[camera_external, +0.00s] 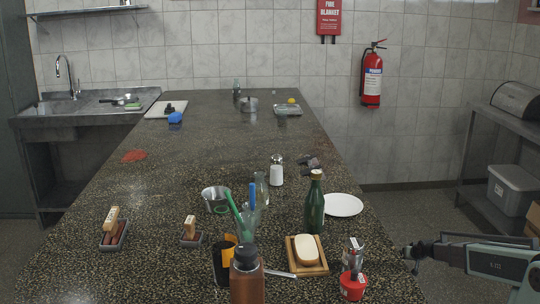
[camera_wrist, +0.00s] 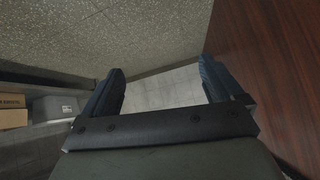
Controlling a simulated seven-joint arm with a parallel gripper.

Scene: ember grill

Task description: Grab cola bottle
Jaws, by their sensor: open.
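A brown bottle with a dark cap (camera_external: 247,277) stands upright at the front edge of the counter. A green bottle with a tan cap (camera_external: 314,205) stands upright behind the bread board. No label is readable, so I cannot tell which is the cola bottle. My gripper (camera_external: 412,258) is at the right, beside the counter's right edge, apart from both bottles. In the wrist view my gripper (camera_wrist: 163,78) is open, with nothing between its fingers. No bottle shows in the wrist view.
A white plate (camera_external: 343,205), a steel pot (camera_external: 215,199) and a white shaker (camera_external: 276,174) stand nearby. The counter's middle left is mostly clear.

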